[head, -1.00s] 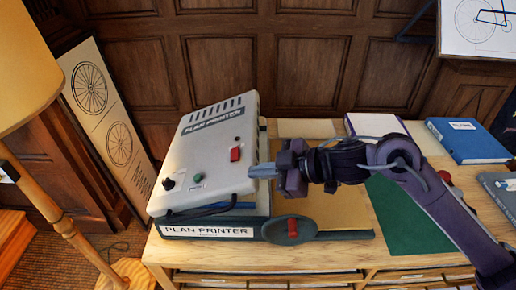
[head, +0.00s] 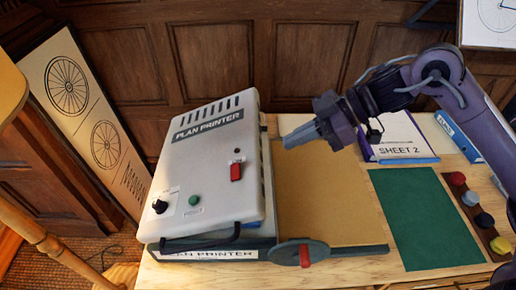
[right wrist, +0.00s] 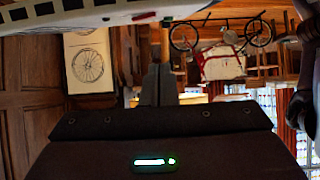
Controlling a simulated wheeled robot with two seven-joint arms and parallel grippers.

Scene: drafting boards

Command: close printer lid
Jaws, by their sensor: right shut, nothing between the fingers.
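The plan printer's pale grey lid (head: 208,170) lies over its dark base (head: 205,255) at the left of the desk in the head view. It has vent slots, a red switch, a green button and a black knob. A narrow dark strip shows along its right edge; I cannot tell whether it sits flush. My right gripper (head: 288,138) is shut and empty, apart from the lid's right edge, above the tan board. In the right wrist view, the shut fingers (right wrist: 158,86) point ahead, and a pale edge, likely the lid (right wrist: 90,12), crosses the top. My left gripper is out of view.
A trimmer arm with a red handle (head: 305,255) lies before the tan board (head: 325,195).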

